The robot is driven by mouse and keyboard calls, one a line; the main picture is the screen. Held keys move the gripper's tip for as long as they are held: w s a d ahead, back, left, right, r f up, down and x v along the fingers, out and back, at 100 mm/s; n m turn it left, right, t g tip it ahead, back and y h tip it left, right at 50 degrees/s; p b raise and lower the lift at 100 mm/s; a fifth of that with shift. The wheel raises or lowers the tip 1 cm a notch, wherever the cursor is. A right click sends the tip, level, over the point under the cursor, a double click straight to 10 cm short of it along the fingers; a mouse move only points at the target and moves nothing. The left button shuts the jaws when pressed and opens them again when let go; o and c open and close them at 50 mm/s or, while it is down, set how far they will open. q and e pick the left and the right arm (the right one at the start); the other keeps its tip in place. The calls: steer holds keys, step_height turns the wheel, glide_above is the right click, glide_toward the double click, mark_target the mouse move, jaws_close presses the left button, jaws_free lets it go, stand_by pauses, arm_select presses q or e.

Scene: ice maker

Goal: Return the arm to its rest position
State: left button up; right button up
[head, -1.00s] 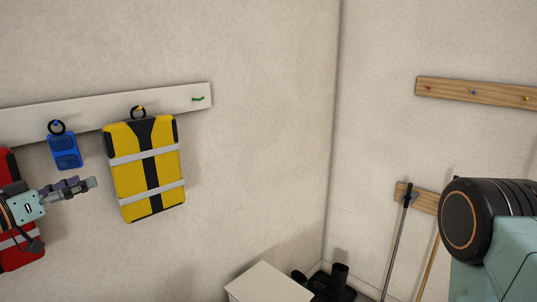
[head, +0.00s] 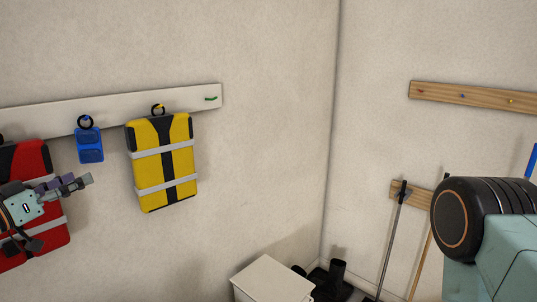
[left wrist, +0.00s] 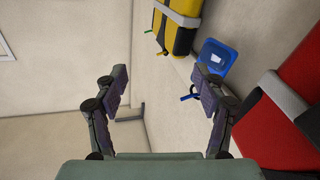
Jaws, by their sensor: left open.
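My left gripper (head: 78,183) is at the left of the head view, in front of the red vest-like pack (head: 55,235) and below the blue item (head: 89,145). In the left wrist view its two fingers (left wrist: 160,95) stand wide apart with nothing between them. The yellow pack (head: 163,165) hangs by a ring from the white rail, to the right of the gripper and apart from it. The right gripper is not in view; a dark round joint and pale green link of my own body show at the right.
The white rail (head: 55,115) runs along the left wall, with a bare green hook (head: 211,98) at its right end. A wooden peg rail (head: 475,97) is on the right wall. A white cabinet (head: 272,280), black boots (head: 337,272) and long-handled tools (head: 392,240) stand below.

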arm_select(q)
steer(key=w+d+f+n+y+b, duration=0.1)
steer(key=w+d+f+n+b, duration=0.15)
steer(key=d, duration=0.45)
steer(key=s+d+f+n+g+y+b, duration=0.1)
steer(key=s+d+f+g+b, duration=0.2)
steer(key=f, duration=0.6)
steer(key=s+d+f+n+g+y+b, duration=0.1)
steer(key=s+d+f+b, duration=0.3)
steer(key=f, duration=0.6)
steer(key=s+d+f+n+g+y+b, duration=0.15)
steer(key=d+f, duration=0.25)
steer(key=f, duration=0.5)
steer(key=s+d+f+m+g+y+b, duration=0.1)
steer(key=s+f+g+b, duration=0.5)
steer(key=s+f, duration=1.1)
steer(key=s+d+f+m+g+y+b, duration=0.1)
steer(key=s+d+f+g+b, duration=0.3)
steer(key=s+f, duration=1.2)
steer(key=f+m+g+b, duration=0.1)
steer(key=b, duration=0.3)
steer(key=shift+s+f+g+y, duration=0.15)
steer(key=shift+s+g+y, duration=0.2)
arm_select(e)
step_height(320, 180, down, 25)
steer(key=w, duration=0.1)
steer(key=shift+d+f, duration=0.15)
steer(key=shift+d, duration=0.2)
arm_select(q)
steer(key=shift+d, duration=0.15)
